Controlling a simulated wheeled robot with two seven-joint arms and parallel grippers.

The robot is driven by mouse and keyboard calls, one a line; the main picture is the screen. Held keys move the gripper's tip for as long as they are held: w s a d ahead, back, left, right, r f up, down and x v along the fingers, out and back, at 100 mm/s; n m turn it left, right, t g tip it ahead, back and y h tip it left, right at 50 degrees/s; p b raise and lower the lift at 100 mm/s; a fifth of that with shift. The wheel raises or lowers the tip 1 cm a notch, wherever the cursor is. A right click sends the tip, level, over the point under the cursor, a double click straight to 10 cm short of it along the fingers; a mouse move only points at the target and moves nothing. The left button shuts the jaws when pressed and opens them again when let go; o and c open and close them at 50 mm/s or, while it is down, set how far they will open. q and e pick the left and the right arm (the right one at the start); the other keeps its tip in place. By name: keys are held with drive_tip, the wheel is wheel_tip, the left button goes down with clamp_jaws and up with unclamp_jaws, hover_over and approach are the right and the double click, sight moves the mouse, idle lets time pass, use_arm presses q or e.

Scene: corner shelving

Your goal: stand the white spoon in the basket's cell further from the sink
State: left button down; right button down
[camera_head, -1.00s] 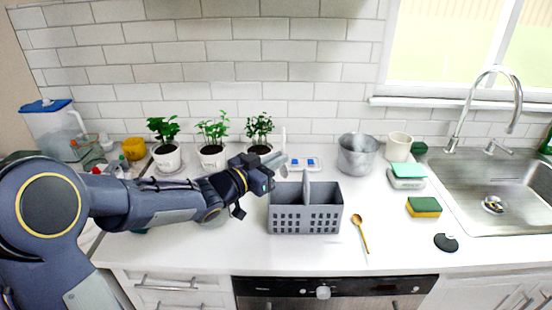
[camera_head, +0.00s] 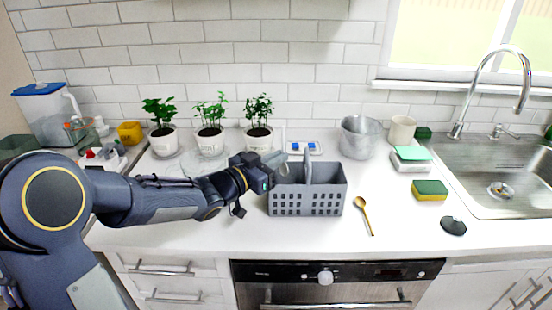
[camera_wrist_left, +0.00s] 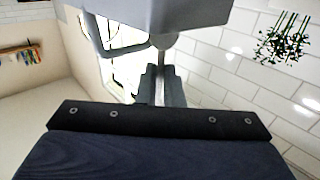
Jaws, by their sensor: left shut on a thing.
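The grey basket (camera_head: 322,203) stands on the counter, with a tall central divider (camera_head: 308,166) between its left and right cells. The left cell is further from the sink (camera_head: 505,190). My left gripper (camera_head: 286,160) is at the basket's left cell, shut on the white spoon (camera_head: 283,134), which is upright. In the left wrist view the spoon (camera_wrist_left: 163,44) shows between the fingers (camera_wrist_left: 160,82), its end close to the basket wall (camera_wrist_left: 165,14). The wall may hide the spoon's tip; I cannot tell how deep it sits. My right gripper is not in view.
A wooden spoon (camera_head: 363,214) lies right of the basket. A metal pot (camera_head: 360,138), white mug (camera_head: 402,130) and sponge (camera_head: 430,189) are further right. Potted plants (camera_head: 210,141) stand behind my left arm. The counter in front of the basket is clear.

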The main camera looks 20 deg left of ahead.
use_arm(q)
drive_tip(key=c, duration=1.5)
unclamp_jaws()
drive_tip(key=v, duration=0.7)
drive_tip(key=shift+s+a+b, duration=0.2)
drive_tip(key=shift+s+b, duration=0.1)
drive_tip(key=shift+s, duration=0.05)
drive_tip(key=shift+r, duration=0.1)
